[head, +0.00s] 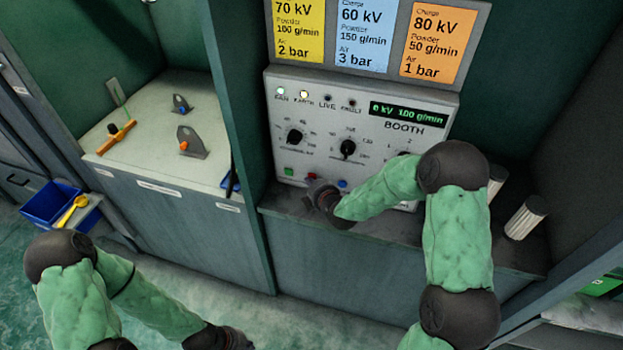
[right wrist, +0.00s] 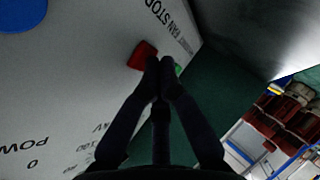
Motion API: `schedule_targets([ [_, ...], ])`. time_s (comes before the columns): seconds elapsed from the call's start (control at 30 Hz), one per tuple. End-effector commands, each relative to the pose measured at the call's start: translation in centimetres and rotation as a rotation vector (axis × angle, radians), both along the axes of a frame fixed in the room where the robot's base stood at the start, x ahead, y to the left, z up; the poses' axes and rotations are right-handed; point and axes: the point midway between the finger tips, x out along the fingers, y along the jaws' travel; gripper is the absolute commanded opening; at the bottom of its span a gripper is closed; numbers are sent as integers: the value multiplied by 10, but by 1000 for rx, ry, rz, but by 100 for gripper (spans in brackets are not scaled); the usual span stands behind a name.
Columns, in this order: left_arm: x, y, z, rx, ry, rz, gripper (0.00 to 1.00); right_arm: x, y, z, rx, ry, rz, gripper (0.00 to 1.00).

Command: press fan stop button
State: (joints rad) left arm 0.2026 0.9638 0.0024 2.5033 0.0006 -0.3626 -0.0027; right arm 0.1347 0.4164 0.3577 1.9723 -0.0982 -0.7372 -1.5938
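The booth control panel (head: 325,118) is upright on the bench, with a red button (head: 311,176) low on its face. In the right wrist view the red button (right wrist: 141,55) sits beside the printed words FAN STOP (right wrist: 165,18). My right gripper (head: 318,188) is at the panel's lower edge. In the right wrist view its fingertips (right wrist: 160,64) are together and empty, overlapping the red button's edge. I cannot tell whether they touch it. My left gripper (head: 236,341) hangs low at the bottom edge, its fingers not clear.
A green button (head: 289,170) and a blue button (head: 342,183) flank the red one. Knobs (head: 347,149) sit above. The display (head: 408,113) reads 0 kV 100 g/min. Ribbed cylinders (head: 526,217) stand right on the ledge. A white-topped cabinet (head: 150,165) with brackets stands left.

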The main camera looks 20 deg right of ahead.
Motion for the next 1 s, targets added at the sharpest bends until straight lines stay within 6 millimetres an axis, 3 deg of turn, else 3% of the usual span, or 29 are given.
schedule_targets([
  [1.0, 0, 0, -1, 0, 0, 0, 0, -16, 11, 0, 0, 0, 0, 0],
])
